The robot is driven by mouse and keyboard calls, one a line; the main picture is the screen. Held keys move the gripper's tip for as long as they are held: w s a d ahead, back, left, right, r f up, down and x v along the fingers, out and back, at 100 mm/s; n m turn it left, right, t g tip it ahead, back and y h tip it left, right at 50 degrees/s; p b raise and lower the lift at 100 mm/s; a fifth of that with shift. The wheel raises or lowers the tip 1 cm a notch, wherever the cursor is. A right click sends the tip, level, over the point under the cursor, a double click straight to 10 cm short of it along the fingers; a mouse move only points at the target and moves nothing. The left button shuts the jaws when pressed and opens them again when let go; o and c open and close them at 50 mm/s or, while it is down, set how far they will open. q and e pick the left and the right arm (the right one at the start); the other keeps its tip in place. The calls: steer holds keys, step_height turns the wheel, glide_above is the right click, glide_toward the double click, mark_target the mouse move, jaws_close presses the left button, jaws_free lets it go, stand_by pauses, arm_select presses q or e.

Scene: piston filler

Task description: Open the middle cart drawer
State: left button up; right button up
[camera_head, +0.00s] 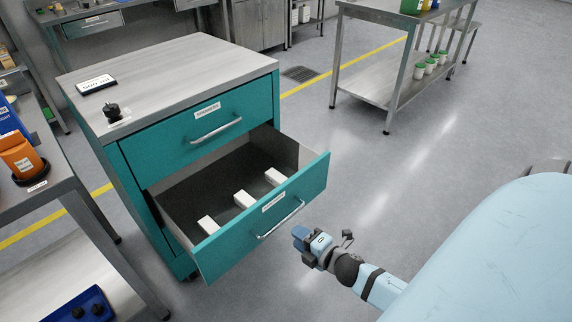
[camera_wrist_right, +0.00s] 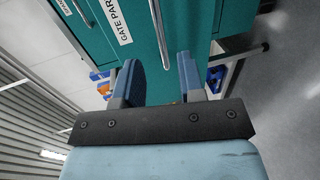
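The teal cart (camera_head: 134,158) has a shut top drawer (camera_head: 180,136) and, below it, a drawer pulled well out (camera_head: 236,240). Several white blocks (camera_head: 245,199) lie inside the open drawer. Its front has a silver bar handle (camera_head: 281,219) and a white label. My right gripper (camera_head: 310,242) is just right of and below this handle. In the right wrist view its two blue fingers (camera_wrist_right: 158,78) are spread with nothing between them, and a silver bar handle (camera_wrist_right: 158,28) shows beyond the tips, apparently not gripped. My left gripper is not in view.
A black knob (camera_head: 113,112) and a small sign (camera_head: 96,84) are on the cart top. A side bench with an orange bin (camera_head: 21,155) stands close on the left. A steel table (camera_head: 386,88) stands at the back right. Floor right of the drawer is clear.

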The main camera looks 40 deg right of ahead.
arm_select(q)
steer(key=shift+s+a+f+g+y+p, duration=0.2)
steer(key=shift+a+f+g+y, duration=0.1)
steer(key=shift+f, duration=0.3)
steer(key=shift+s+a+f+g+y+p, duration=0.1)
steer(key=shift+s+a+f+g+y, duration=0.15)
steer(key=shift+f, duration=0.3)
arm_select(e)
steer(key=v, duration=0.5)
steer(key=shift+s, duration=0.2)
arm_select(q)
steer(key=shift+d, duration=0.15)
